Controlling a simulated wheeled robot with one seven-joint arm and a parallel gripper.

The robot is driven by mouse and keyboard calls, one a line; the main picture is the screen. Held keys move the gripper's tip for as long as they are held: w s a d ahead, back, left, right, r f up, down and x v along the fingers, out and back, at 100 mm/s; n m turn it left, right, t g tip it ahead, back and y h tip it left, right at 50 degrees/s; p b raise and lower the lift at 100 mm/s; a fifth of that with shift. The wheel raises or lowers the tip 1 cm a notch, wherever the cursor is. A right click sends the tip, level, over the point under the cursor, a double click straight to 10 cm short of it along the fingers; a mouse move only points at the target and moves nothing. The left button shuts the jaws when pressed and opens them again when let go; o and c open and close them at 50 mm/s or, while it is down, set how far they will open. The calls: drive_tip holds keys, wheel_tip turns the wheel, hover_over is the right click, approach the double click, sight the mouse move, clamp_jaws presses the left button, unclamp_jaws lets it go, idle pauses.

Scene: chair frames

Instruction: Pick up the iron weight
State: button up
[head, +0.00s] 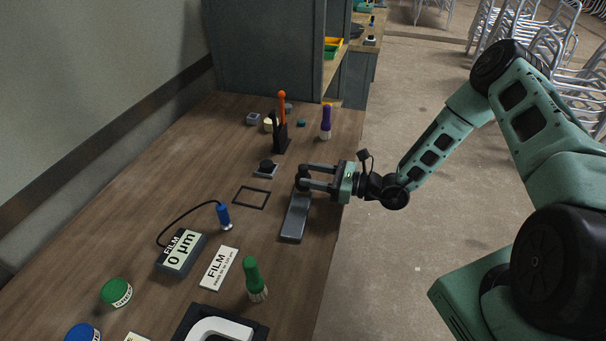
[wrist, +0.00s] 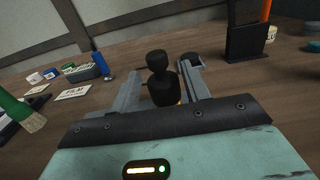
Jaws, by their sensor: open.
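The iron weight (wrist: 161,82) appears to be the black, knobbed piece standing upright between my fingers in the wrist view. In the head view it is a small dark shape (head: 300,181) at my fingertips, partly hidden by them. My gripper (head: 305,178) reaches in level from the right over the bench edge. Its fingers are open, one on each side of the weight, and the wrist view (wrist: 160,85) shows gaps beside it. I cannot tell whether either finger touches it.
A grey slab (head: 295,222) lies just in front of my gripper on the bench (head: 135,235). A dark knob on a small plate (head: 266,169), a black holder with an orange-handled tool (head: 281,136) and a purple-handled brush (head: 326,123) stand beyond.

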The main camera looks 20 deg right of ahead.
sight(303, 171)
drive_tip(key=shift+p+x, duration=0.3)
drive_tip(key=shift+x, duration=1.2)
drive_tip(key=shift+r, duration=0.1)
clamp_jaws()
drive_tip(key=shift+r, duration=0.15)
